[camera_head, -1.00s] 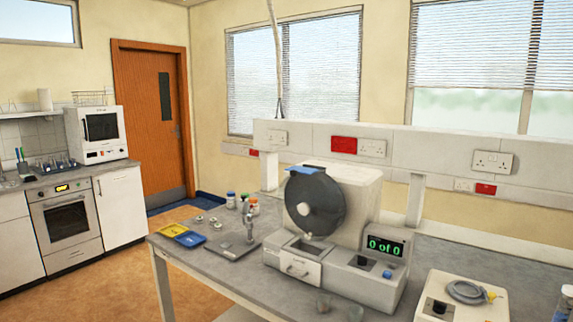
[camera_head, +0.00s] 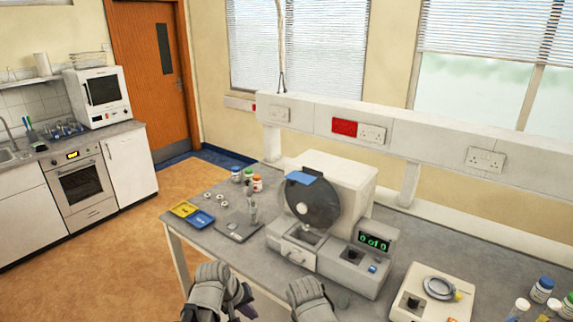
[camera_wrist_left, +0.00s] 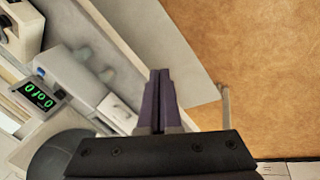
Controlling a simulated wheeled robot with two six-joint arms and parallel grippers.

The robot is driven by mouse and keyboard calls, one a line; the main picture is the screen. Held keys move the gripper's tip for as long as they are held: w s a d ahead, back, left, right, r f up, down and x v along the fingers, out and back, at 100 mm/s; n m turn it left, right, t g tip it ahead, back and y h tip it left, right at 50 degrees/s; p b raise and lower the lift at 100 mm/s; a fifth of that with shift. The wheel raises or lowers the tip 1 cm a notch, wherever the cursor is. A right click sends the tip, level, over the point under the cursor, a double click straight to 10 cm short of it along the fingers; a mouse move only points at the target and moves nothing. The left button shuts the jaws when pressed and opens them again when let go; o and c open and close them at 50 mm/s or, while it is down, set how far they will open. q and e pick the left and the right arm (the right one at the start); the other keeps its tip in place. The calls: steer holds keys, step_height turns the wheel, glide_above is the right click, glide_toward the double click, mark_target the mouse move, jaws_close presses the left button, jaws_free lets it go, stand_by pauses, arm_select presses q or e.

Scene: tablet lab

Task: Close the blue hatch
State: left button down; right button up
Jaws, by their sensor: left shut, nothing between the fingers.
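The blue hatch (camera_head: 300,178) is a small blue flap at the top of the dark round drum (camera_head: 318,204) on the white machine. It juts out from the drum's upper rim, and its exact angle is hard to tell. In the left wrist view the dark drum (camera_wrist_left: 62,155) shows only in part, and I do not see the blue hatch. My left gripper (camera_head: 246,298) is low in the head view, in front of the bench and well apart from the hatch. Its purple fingers (camera_wrist_left: 160,78) are together and empty. A grey part of my right arm shows beside it, with its fingers not clear.
The machine has a white drawer (camera_head: 298,252) and a green-lit display (camera_head: 373,242). A white device (camera_head: 432,292) and bottles (camera_head: 542,290) stand to the right. Yellow and blue trays (camera_head: 201,218) and a metal stand (camera_head: 240,227) lie left of the machine.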

arm_select(q)
steer(key=w+d+r+n+t+h+p, duration=0.1)
steer(key=w+d+r+n+t+h, duration=0.2)
steer(key=w+d+r+n, duration=0.25)
steer(key=n+t+h, duration=0.3)
steer(key=n+t, duration=0.6)
steer(key=n, duration=1.1)
glide_toward(293, 183)
steer(key=x, duration=0.6)
steer(key=shift+w+a+f, duration=0.15)
steer(key=shift+w+f, duration=0.15)
steer(key=shift+w, duration=0.2)
arm_select(e)
step_height(293, 183, up, 3)
steer(key=shift+f, duration=0.2)
arm_select(q)
steer(key=x, duration=0.6)
steer(key=shift+d+r, duration=0.15)
steer(key=shift+d, duration=0.2)
steer(key=shift+s+a+r, duration=0.1)
steer(key=shift+s+a, duration=0.05)
steer(key=shift+s, duration=0.05)
arm_select(e)
steer(key=shift+s+a, duration=0.1)
steer(key=shift+a, duration=0.05)
